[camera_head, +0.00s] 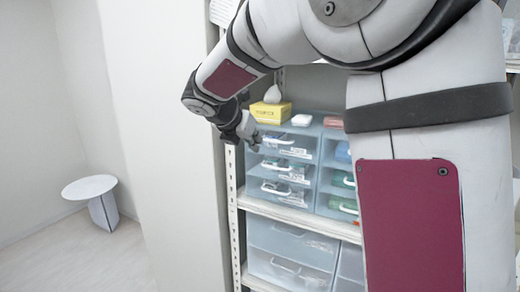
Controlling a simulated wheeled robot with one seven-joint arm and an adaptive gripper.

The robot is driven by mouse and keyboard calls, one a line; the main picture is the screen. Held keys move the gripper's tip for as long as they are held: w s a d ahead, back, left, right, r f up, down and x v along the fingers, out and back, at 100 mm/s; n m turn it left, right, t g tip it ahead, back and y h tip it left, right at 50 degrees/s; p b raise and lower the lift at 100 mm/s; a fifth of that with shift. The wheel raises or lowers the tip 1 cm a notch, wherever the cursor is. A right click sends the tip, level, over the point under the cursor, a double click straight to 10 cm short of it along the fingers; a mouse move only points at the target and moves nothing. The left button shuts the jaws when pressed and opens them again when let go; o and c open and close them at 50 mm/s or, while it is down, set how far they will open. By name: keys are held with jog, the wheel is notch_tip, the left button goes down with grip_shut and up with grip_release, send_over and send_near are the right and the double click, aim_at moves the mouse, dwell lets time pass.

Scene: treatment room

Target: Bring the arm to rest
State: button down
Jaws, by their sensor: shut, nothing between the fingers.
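My arm, white and grey with dark red panels, fills the right and top of the head view and bends to the left at the elbow. My gripper (249,133) is small and dark at the end of the forearm, in front of the left side of a shelf unit. It is shut and holds nothing. It appears close to the upper left of a clear drawer box (270,170); I cannot tell whether they touch. My arm hides much of the shelf on the right.
The metal shelf (290,214) carries clear drawer units, with larger drawers (290,262) below. A yellow box (271,112) and a white item (301,120) stand on top of the drawers. A wall panel (165,150) is on the left. A round white table (89,187) stands on open floor.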

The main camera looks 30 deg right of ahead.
jog(key=shift+v, duration=1.25)
jog(key=s+a+f+m+y, duration=0.2)
jog(key=s+a+m, duration=0.1)
jog(key=s+m, duration=0.5)
jog(key=s+a+f+m+y, duration=0.2)
jog(key=s+m, duration=0.6)
jog(key=s, duration=0.5)
jog(key=s+a+f+m+y, duration=0.2)
jog(key=s+a+m+y, duration=0.2)
jog(key=s+m, duration=0.5)
jog(key=shift+s, duration=1.1)
jog(key=shift+a, duration=0.1)
